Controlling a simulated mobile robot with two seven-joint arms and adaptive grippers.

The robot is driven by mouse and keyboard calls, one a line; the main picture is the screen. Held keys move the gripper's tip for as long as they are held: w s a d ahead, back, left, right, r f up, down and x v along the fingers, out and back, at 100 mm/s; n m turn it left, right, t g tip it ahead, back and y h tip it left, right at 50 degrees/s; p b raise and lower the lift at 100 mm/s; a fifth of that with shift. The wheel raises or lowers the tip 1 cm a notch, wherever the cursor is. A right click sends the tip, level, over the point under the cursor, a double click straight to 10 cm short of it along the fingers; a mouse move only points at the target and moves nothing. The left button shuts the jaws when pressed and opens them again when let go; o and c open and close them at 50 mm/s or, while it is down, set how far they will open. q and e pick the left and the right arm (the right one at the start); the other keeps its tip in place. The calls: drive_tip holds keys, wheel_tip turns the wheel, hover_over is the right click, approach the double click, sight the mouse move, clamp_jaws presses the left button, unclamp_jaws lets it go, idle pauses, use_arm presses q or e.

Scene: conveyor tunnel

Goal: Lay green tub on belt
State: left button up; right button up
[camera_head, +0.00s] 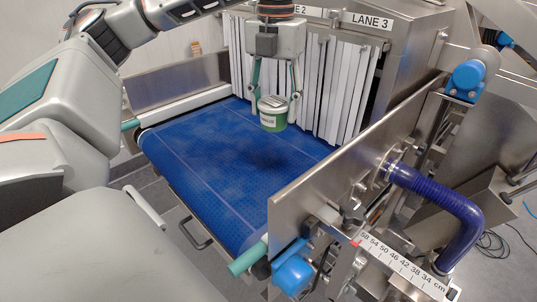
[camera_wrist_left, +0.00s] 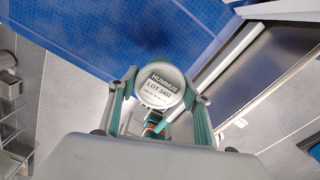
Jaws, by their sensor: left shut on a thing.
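The green tub (camera_head: 272,121) has a pale lid and a white label. It is upright between the fingers of my left gripper (camera_head: 276,108), which is shut on it. In the left wrist view the tub's lid (camera_wrist_left: 160,88) reads HUMMUS, and a finger of the left gripper (camera_wrist_left: 160,92) is on each side. In the head view the tub shows over the far part of the blue belt (camera_head: 220,165), in front of the strip curtain. Its height above the belt is hard to tell. My right gripper is not in view.
White curtain strips (camera_head: 345,90) hang at the tunnel mouth under the LANE 3 sign (camera_head: 371,21). A steel side plate (camera_head: 330,180) bounds the belt on the right, with a blue hose (camera_head: 445,195) beyond. The belt surface in view is clear.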

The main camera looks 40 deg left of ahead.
use_arm(q)
wheel_tip(320, 180, down, 14)
drive_tip(key=shift+f, duration=0.1)
idle(0.4)
drive_tip(key=shift+b, duration=0.3)
drive_tip(key=o, duration=1.3)
drive_tip(key=shift+f, duration=0.1)
wheel_tip(320, 180, up, 12)
drive_tip(key=shift+r, duration=0.2)
